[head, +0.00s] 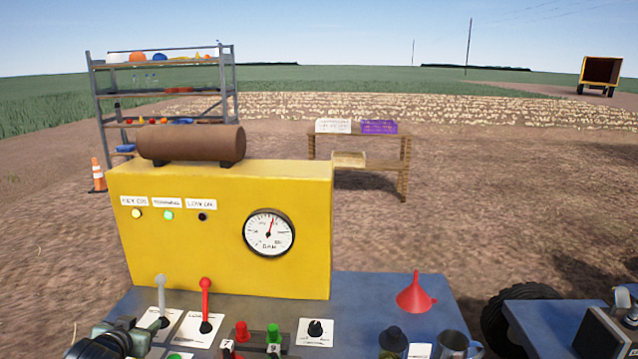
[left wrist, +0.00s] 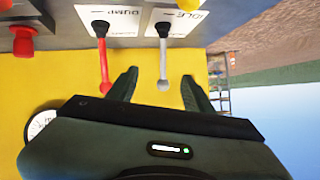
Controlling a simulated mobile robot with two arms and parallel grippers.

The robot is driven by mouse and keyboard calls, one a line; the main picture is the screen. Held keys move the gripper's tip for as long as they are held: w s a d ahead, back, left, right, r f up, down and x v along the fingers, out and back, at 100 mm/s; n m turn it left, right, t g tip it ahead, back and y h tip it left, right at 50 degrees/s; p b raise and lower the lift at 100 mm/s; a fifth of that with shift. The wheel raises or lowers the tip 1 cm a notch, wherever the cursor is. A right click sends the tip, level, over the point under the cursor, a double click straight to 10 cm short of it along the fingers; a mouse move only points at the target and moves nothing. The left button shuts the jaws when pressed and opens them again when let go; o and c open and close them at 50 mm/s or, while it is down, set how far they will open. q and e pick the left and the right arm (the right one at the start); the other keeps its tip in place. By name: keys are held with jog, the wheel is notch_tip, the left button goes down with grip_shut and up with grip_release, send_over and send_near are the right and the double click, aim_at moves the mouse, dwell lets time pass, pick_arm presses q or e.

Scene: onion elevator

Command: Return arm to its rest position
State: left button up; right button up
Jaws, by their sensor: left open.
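My left gripper (head: 128,336) is at the lower left of the head view, low in front of the console and left of the levers. In the left wrist view, which is upside down, its two dark fingers (left wrist: 160,78) are spread apart. The grey-knobbed lever (left wrist: 163,60) appears between them with a gap on both sides. That lever (head: 161,295) and the red lever (head: 206,300) stand on white labelled plates in the head view. The red lever (left wrist: 102,58) also shows beside the fingers in the wrist view. My right gripper is not in view.
A yellow console (head: 220,215) with a gauge (head: 269,232) and lamps rises behind the levers. A red funnel (head: 416,292), a metal mug (head: 455,345), knobs and switches crowd the blue-grey deck (head: 365,290). A shelf rack (head: 165,92) and wooden table (head: 365,165) stand beyond.

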pick_arm(q)
jog(key=shift+m+g+h, duration=0.3)
jog(key=shift+g+h, duration=0.1)
jog(key=shift+g, duration=0.4)
jog(key=s+d+f, duration=0.2)
jog(key=d, duration=0.1)
jog(key=s+d+f, duration=0.3)
jog(key=shift+s+f, duration=0.1)
jog(key=shift+f, duration=0.2)
jog(key=s+d+f+g+h, duration=0.1)
jog(key=s+d+f, duration=0.25)
jog(key=s, duration=0.25)
jog(key=s+d+f+g, duration=0.1)
jog(key=s+d+f, duration=0.1)
jog(key=s+d, duration=0.3)
jog(key=s+d+g, duration=0.3)
jog(key=s+d, duration=0.1)
jog(key=s, duration=0.8)
jog(key=s+d+g, duration=0.2)
jog(key=s+d, duration=0.1)
jog(key=s, duration=1)
notch_tip(320, 180, down, 28)
jog(key=s+g, duration=0.1)
jog(key=s, duration=0.1)
jog(key=s+a+f+m+g, duration=0.1)
jog(key=s+a+f, duration=0.2)
jog(key=s+f, duration=1.2)
jog(key=shift+s+g+h, duration=0.3)
jog(key=shift+s, duration=0.15)
